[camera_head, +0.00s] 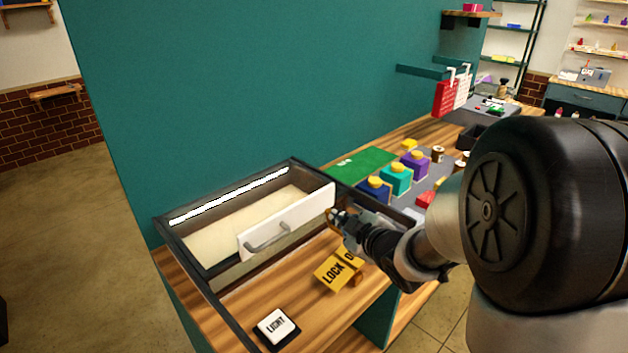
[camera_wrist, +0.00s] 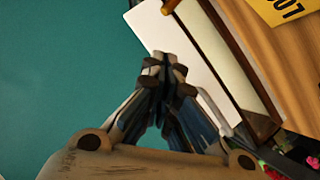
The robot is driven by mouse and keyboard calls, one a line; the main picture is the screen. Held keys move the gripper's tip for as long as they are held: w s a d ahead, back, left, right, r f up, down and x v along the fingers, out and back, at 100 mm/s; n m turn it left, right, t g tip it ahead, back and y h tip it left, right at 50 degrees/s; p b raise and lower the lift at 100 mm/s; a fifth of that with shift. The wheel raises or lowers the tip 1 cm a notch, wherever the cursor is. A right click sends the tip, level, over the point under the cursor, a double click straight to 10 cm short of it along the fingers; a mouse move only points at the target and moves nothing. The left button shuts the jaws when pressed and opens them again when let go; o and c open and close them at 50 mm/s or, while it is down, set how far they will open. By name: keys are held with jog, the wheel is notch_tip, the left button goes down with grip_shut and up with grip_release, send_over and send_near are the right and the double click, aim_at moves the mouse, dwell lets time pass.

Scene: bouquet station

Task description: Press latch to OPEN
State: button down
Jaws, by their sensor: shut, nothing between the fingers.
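The yellow label reading LOCK (camera_head: 334,272) lies on the wooden counter in front of the dark-framed case. A second yellow label (camera_head: 354,257), starting with O, is beside it, partly hidden by my arm. A small brown piece (camera_head: 357,279) sits by the labels; I cannot tell whether it is the latch. My gripper (camera_head: 333,216) is shut and empty, close to the right end of the case's white front panel (camera_head: 290,222). Its closed fingertips show in the wrist view (camera_wrist: 163,70). There, a brass-coloured peg (camera_wrist: 170,6) is just beyond them, and part of a yellow label (camera_wrist: 283,10) is at the top right.
The white panel has a grey handle (camera_head: 268,238). The case's dark frame (camera_head: 207,295) runs along the counter. A LIGHT switch (camera_head: 276,324) is at the front. A green mat (camera_head: 362,164) and blue, teal and purple blocks (camera_head: 396,179) stand behind my gripper.

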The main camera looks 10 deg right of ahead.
jog(key=shift+w+f+n+y, duration=0.3)
jog(key=shift+w+f+y, duration=0.1)
jog(key=shift+f+y, duration=0.1)
jog(key=b+x, duration=0.2)
jog(key=x, duration=0.8)
jog(key=shift+w, duration=0.25)
jog(key=shift+w+d+f+t+b, duration=0.35)
jog(key=shift+w+d+f, duration=0.25)
jog(key=shift+w+f, duration=0.25)
jog(key=shift+w+d+f, duration=0.2)
jog(key=shift+w+f, duration=0.05)
jog(key=shift+f, duration=0.1)
jog(key=shift+d, duration=0.1)
